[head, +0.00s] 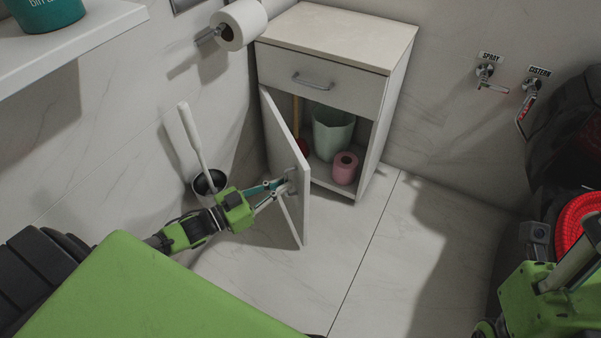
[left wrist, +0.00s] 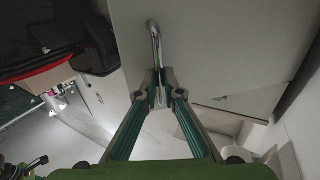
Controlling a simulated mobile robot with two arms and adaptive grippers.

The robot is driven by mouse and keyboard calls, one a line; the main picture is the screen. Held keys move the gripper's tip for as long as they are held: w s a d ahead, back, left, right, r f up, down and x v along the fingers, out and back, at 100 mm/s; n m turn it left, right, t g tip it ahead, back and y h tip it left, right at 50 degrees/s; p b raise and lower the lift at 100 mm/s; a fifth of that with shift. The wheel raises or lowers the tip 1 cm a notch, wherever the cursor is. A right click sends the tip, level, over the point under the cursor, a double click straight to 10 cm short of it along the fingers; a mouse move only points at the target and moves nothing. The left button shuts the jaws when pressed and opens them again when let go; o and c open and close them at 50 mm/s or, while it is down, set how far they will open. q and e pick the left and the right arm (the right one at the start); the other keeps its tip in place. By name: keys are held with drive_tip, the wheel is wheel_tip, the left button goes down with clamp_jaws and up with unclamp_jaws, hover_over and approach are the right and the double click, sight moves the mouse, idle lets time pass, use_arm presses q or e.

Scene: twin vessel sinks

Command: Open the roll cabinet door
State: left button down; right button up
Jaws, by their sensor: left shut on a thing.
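The cabinet (head: 335,35) stands against the back wall, with a drawer (head: 318,85) above and a door below. The door (head: 284,160) is hinged at the left and swung well open, so the inside shows. My left gripper (head: 285,186) is at the outer face of the door near its free edge. In the left wrist view the left gripper (left wrist: 159,82) is shut on the metal door handle (left wrist: 154,42), whose upper part sticks out past the fingertips. The door panel (left wrist: 225,45) fills much of that view. My right gripper is not in view; only part of the right arm shows.
Inside the cabinet are a green bin (head: 333,130) and a pink paper roll (head: 345,167). A toilet brush (head: 192,140) in its dark holder (head: 208,182) stands left of the door. A paper roll (head: 243,22) hangs on the wall. The floor (head: 385,250) at the front is clear.

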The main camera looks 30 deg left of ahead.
use_arm(q)
drive_tip(key=shift+s+a+r+y, duration=0.1)
drive_tip(key=shift+s+a, duration=0.1)
drive_tip(key=shift+a, duration=0.45)
drive_tip(key=shift+s+a+y, duration=0.1)
drive_tip(key=shift+s+a, duration=0.1)
drive_tip(key=shift+a, duration=0.4)
drive_tip(key=shift+s+a+r+y, duration=0.1)
drive_tip(key=shift+s+a, duration=0.1)
drive_tip(key=shift+a, duration=0.45)
drive_tip(key=c, duration=2.2)
unclamp_jaws()
drive_tip(key=shift+f, duration=0.15)
drive_tip(key=shift+o, duration=0.2)
drive_tip(key=shift+d, duration=0.1)
drive_tip(key=shift+s+d, duration=0.1)
drive_tip(key=shift+d, duration=0.05)
drive_tip(key=shift+s+f, duration=0.1)
drive_tip(key=v, duration=1.2)
